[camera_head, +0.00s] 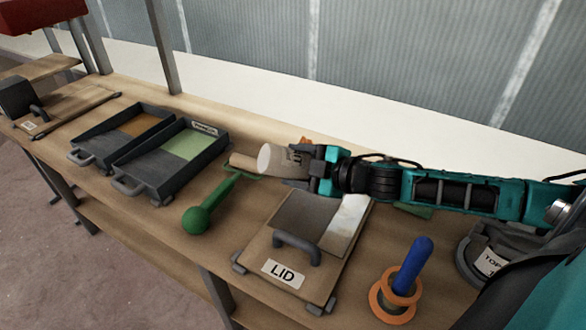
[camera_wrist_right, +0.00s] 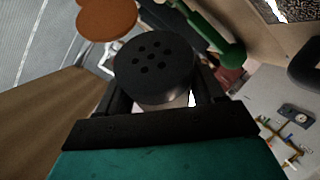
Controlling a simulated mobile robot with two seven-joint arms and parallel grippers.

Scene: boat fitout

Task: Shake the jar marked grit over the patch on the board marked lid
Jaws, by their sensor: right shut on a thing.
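My right gripper (camera_head: 300,165) is shut on a pale cylindrical jar (camera_head: 268,159). The jar lies tilted on its side above the bench, its pale round end facing left, with dark lettering too small to read. The right wrist view shows its black cap with several holes (camera_wrist_right: 155,68) between my fingers. The board marked LID (camera_head: 258,262) lies below and to the right of the jar, with a dark handle at its front. A grey area (camera_head: 300,215) and a paler, shiny area (camera_head: 345,222) cover its back part; the arm partly overhangs it. My left gripper is not in view.
A green ball-ended tool (camera_head: 198,218) lies left of the board. Two dark trays, one with an orange floor (camera_head: 138,126) and one green (camera_head: 185,143), stand further left. A blue-handled orange ring piece (camera_head: 412,268) stands to the right. A wall runs behind the bench.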

